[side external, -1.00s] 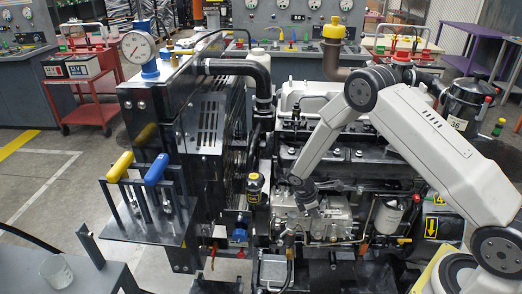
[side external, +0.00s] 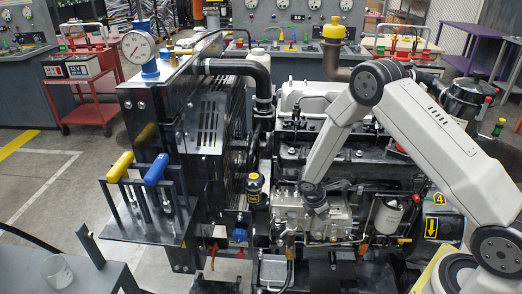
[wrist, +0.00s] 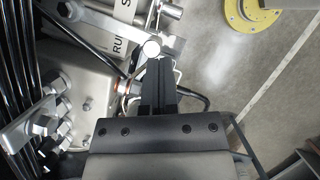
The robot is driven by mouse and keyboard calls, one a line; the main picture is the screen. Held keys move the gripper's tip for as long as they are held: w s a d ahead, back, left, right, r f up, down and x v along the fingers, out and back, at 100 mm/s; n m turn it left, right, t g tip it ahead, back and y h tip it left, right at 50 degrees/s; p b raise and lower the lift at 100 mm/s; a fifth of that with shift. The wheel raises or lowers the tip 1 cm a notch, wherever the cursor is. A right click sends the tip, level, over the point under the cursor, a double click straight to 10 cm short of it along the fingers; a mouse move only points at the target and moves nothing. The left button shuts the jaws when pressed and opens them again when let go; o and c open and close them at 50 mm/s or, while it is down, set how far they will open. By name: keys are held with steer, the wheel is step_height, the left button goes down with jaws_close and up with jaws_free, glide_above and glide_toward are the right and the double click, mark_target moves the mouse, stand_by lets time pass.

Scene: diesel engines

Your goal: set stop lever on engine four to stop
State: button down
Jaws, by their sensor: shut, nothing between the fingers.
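In the wrist view, a silver lever (wrist: 110,25) runs from the upper left to a round end beside my fingertips. In the side view, my arm reaches down to the engine (side external: 345,160), which has a yellow "4" marker (side external: 438,198). The lever is too small to make out there.
Metal pipes and nuts (wrist: 42,125) crowd the left of the wrist view. A thin wire loop lies close around the fingers. Open floor (wrist: 225,75) shows to the right, with a yellow round base (wrist: 250,14). A radiator (side external: 212,125) stands left of the engine.

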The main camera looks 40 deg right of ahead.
mark_target(337, 217)
steer(key=shift+s+d+n+t, duration=0.6)
steer(key=shift+s+d+n, duration=1)
steer(key=shift+s+d, duration=0.4)
steer(key=shift+d, duration=0.1)
steer(key=s+a+r, duration=0.1)
steer(key=a+r, duration=0.6)
steer(key=r, duration=0.2)
steer(key=shift+a+r, duration=0.15)
steer(key=shift+a, duration=0.2)
steer(key=shift+s, duration=0.15)
